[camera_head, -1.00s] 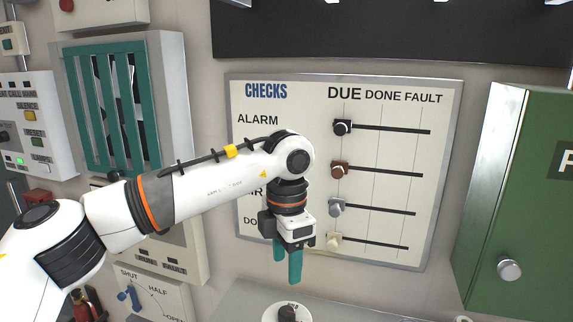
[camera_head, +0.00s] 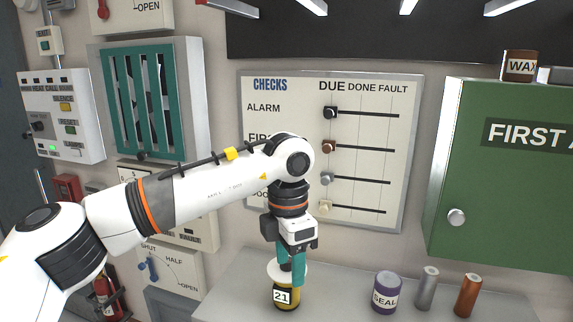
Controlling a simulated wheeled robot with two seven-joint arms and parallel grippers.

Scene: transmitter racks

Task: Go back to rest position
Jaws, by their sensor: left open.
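My left arm comes in from the left across the checks board (camera_head: 410,120). My left gripper (camera_head: 292,270) points down with teal fingers, open. My right gripper is not in view.
The board's black (camera_head: 330,112), brown (camera_head: 329,146), grey (camera_head: 327,178) and cream (camera_head: 325,206) knobs are under DUE. A purple SEAL can (camera_head: 387,292), a grey cylinder (camera_head: 427,288) and a copper cylinder (camera_head: 467,295) stand on the counter (camera_head: 345,285). A green first aid cabinet (camera_head: 500,190) is at right.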

